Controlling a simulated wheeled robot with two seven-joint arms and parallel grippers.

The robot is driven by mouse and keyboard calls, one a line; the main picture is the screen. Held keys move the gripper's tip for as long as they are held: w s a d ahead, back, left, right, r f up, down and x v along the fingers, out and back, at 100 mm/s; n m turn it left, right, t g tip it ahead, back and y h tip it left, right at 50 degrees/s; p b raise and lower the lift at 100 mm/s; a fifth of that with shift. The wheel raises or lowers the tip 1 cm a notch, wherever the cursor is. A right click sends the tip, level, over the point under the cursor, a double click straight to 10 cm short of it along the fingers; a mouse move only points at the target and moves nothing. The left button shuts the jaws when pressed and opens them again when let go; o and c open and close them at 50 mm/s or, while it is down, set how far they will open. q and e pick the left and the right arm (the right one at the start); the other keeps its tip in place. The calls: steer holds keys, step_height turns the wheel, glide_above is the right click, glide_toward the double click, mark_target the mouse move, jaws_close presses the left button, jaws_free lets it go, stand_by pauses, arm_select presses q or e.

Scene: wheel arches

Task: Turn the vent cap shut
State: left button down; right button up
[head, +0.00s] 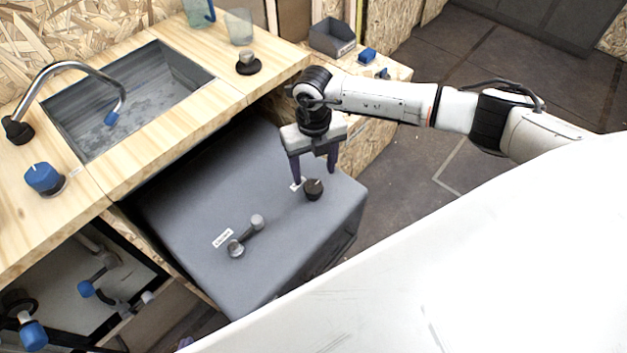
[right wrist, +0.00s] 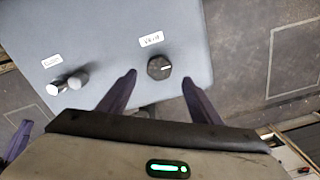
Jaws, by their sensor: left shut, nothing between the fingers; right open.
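The vent cap (head: 314,189) is a small dark round knob on top of a grey tank (head: 190,185). In the right wrist view the cap (right wrist: 159,67) has a light line pointing right, and a white label (right wrist: 151,39) lies beside it. My right gripper (head: 314,174) is open, pointing down at the cap. In its wrist view the fingertips (right wrist: 159,78) appear on either side of the cap, with gaps; I cannot tell their height above the tank. Only a purple bit of my left gripper (head: 185,343) shows at the bottom edge of the head view, away from the cap.
A wooden counter with a sink (head: 130,95) and tap borders the tank. Blue-capped pipe fittings (head: 88,288) show below the counter. Open floor lies right of the tank.

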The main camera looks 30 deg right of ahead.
mark_target(314, 186)
step_height(314, 186, down, 6)
steer(key=shift+r, duration=0.1)
steer(key=c, duration=1)
steer(key=shift+c, duration=0.2)
